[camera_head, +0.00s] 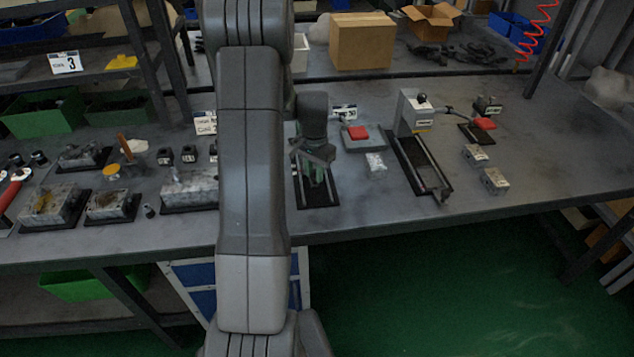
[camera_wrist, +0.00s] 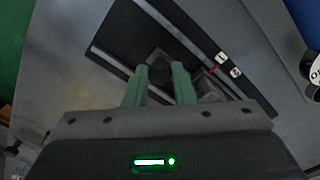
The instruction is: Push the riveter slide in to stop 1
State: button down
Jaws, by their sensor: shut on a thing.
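The riveter slide has a dark round knob (camera_wrist: 160,72) in the wrist view. It sits between pale metal rails on a black base plate (camera_wrist: 125,38). My gripper (camera_wrist: 158,84), with green fingers, is shut on the knob, one finger on each side. Two small white stop marks (camera_wrist: 228,66) lie along one rail, and a small red mark is close to them. Their figures are too small to read surely. In the head view my gripper (camera_head: 316,168) is over the same black base plate (camera_head: 318,201); the knob is hidden there.
Metal valve blocks (camera_head: 494,180) lie further right. To the left, more blocks (camera_head: 110,205) stand on dark mats. The bench's front edge is close.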

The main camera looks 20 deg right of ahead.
jog(key=shift+w, duration=0.15)
jog(key=c, duration=1.2)
grip_release()
notch_tip(320, 180, up, 14)
jog(key=shift+b, duration=0.4)
jog(key=shift+f, duration=0.15)
notch_tip(320, 180, down, 14)
jog(key=shift+r+p, duration=0.1)
jog(key=shift+p, duration=0.25)
jog(key=shift+s, duration=0.25)
